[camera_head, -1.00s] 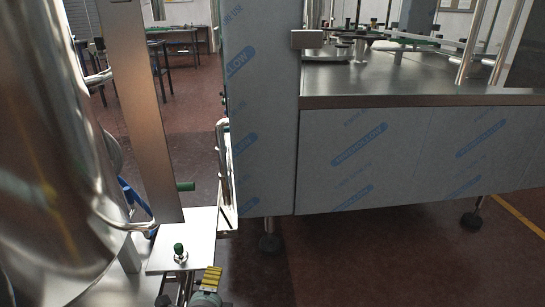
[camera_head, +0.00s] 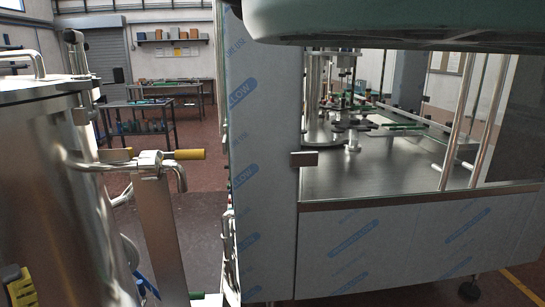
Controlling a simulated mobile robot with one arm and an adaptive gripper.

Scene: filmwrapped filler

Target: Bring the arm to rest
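A pale grey-green rounded body (camera_head: 400,22) crosses the upper right of the head view, very close to the camera. It looks like a part of my own arm. My gripper is not in view, so its state does not show.
A film-wrapped filler machine (camera_head: 262,170) with a steel deck (camera_head: 400,172) stands ahead and to the right. A large steel tank (camera_head: 60,180) fills the left, with a yellow-ended handle (camera_head: 189,154) beside it. Workbenches (camera_head: 140,122) stand farther back across the red-brown floor.

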